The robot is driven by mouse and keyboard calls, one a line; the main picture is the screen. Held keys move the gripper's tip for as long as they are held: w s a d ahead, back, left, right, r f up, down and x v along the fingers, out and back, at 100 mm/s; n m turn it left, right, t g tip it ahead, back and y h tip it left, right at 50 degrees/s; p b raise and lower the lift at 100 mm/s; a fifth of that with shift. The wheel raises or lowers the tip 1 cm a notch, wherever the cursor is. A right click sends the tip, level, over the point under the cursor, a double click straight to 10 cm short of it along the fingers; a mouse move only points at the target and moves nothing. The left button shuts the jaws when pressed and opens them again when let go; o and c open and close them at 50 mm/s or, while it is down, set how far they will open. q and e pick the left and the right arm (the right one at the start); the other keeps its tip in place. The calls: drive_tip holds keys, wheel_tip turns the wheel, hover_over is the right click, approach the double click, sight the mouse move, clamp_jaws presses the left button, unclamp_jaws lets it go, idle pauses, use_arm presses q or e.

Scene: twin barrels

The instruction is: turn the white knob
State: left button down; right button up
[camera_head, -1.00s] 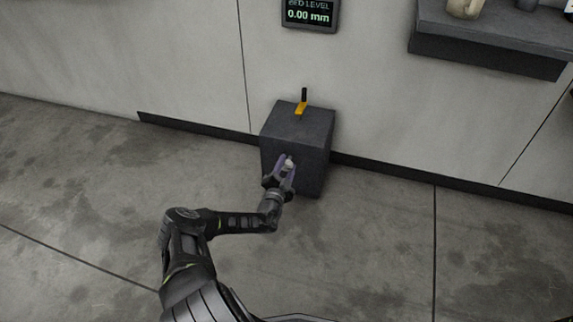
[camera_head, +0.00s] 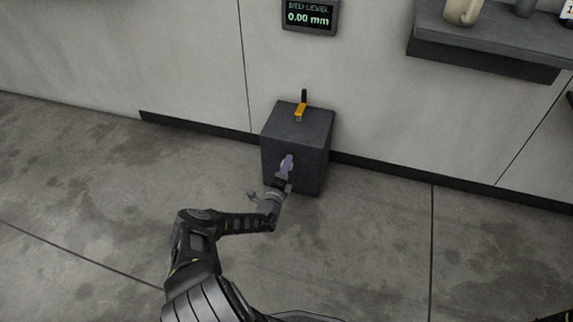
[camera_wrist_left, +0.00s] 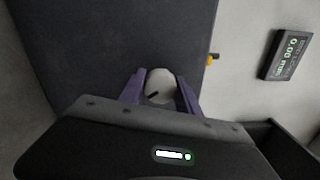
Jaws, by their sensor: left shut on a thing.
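The white knob (camera_wrist_left: 160,84) is on the front face of a dark grey box (camera_head: 300,125), with a dark mark on it. In the left wrist view it sits between the two purple fingers of my left gripper (camera_wrist_left: 161,92). In the head view my left gripper (camera_head: 286,165) is at the front of the box, and its fingers mostly hide the knob. The gripper is shut on the knob. My right gripper is not in view.
A yellow and black lever (camera_head: 301,108) stands on top of the box. A display (camera_head: 309,16) on the wall reads "BED LEVEL 0.00 mm". A dark shelf (camera_head: 480,55) with a beige mug (camera_head: 463,11) is at the upper right. The floor around the box is clear.

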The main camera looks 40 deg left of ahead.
use_arm(q)
drive_tip(key=m+p, duration=0.1)
drive_tip(key=m, duration=0.3)
drive_tip(key=shift+r+m, duration=0.1)
drive_tip(key=shift+m, duration=0.3)
drive_tip(key=shift+m+p, duration=0.65)
drive_tip(key=shift+m, duration=1.35)
drive_tip(key=c, duration=0.9)
unclamp_jaws()
drive_tip(key=shift+o, duration=0.2)
